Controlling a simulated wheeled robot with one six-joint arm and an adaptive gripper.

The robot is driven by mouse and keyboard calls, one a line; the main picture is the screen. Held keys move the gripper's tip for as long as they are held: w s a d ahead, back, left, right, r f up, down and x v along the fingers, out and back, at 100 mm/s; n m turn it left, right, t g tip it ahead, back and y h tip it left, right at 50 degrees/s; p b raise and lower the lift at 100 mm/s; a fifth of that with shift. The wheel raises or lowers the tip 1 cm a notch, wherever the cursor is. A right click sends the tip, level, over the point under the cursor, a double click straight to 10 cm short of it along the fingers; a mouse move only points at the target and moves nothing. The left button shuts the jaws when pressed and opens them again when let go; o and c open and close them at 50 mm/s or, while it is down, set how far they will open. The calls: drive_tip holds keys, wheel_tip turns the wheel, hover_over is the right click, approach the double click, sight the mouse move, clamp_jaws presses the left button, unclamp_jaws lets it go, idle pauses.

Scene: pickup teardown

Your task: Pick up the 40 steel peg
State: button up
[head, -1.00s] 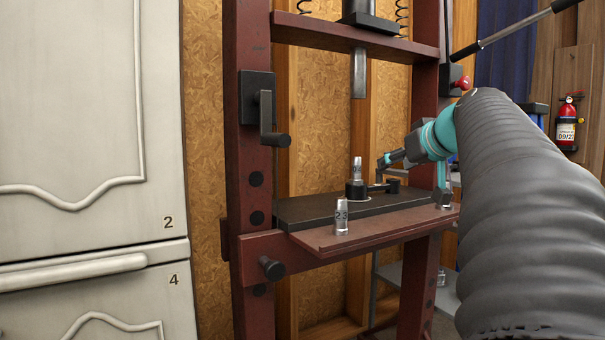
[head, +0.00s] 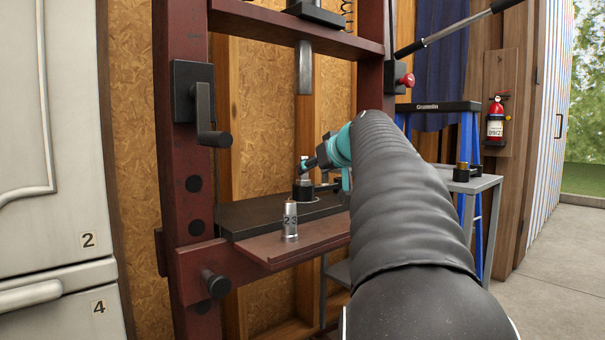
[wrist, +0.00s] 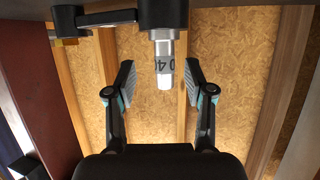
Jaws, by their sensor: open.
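The 40 steel peg (wrist: 164,62) stands in a black holder (head: 302,190) on the press's dark plate (head: 245,218). In the wrist view it appears upside down, with its "40" label and pale end showing. My gripper (wrist: 160,82) is open, with one finger on each side of the peg's free end and a visible gap on both sides. In the head view my gripper (head: 312,164) is at the peg's height and its dark finger covers part of the peg.
A second steel peg (head: 290,220), marked 23, stands on the red front ledge (head: 320,240). The press ram (head: 304,70) hangs above the holder. A red press post (head: 185,120) is at left, and a grey table (head: 465,180) is at right.

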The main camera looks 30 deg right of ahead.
sight(304, 180)
drive_tip(key=shift+a+r+x, duration=0.15)
drive_tip(key=shift+x, duration=1.15)
drive_tip(key=shift+a+r+x, duration=0.15)
drive_tip(key=shift+r+x, duration=0.05)
drive_tip(key=shift+x, duration=1.1)
drive_tip(key=shift+w, duration=0.1)
clamp_jaws()
